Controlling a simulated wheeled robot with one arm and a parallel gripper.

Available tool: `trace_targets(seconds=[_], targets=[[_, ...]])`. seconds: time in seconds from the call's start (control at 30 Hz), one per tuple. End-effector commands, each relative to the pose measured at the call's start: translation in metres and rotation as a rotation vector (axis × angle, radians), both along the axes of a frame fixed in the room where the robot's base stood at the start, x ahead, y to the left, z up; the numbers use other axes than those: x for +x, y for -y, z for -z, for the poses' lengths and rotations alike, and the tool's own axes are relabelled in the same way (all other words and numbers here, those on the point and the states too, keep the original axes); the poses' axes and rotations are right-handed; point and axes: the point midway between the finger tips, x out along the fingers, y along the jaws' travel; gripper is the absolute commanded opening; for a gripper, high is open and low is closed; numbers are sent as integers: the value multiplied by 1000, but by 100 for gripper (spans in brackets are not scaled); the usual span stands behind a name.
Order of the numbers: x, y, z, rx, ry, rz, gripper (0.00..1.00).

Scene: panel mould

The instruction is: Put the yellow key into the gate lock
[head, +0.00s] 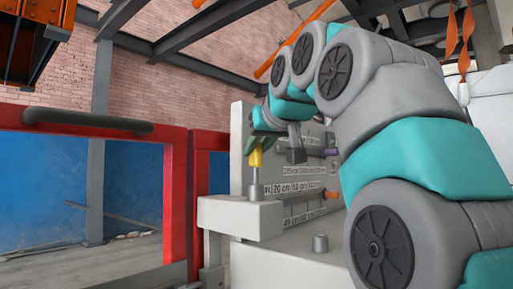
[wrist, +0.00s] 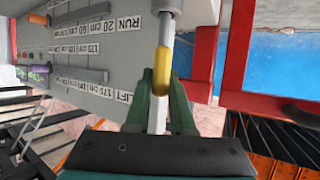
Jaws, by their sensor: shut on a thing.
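The yellow key (head: 256,159) is upright in the head view, yellow grip at the top and a pale shaft below. My gripper (head: 258,145) is shut on its grip from above. In the wrist view, the green fingers of my gripper (wrist: 161,80) close on either side of the yellow key (wrist: 163,62), and its shaft points away from me. The pale grey block (head: 240,217), which looks like the gate lock, stands at the gate's edge below the key. The shaft's lower end meets the block's top in the picture; I cannot tell whether it is inside.
A grey panel (head: 240,137) with labels and bars stands behind the key. An orange handle (head: 331,195) and a purple handle (head: 331,152) stick out from it. The red gate (head: 177,200) with a dark bar is at left. A short grey peg (head: 320,243) stands in front.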

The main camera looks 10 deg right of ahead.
Motion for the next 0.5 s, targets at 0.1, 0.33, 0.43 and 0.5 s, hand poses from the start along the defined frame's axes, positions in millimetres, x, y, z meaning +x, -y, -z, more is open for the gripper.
trace_targets(seconds=[0.1,0.33,0.43,0.5], targets=[[0,0,4,0,0,0,0],[0,0,9,0,1,0,0],[0,0,11,0,1,0,0],[0,0,13,0,0,0,0]])
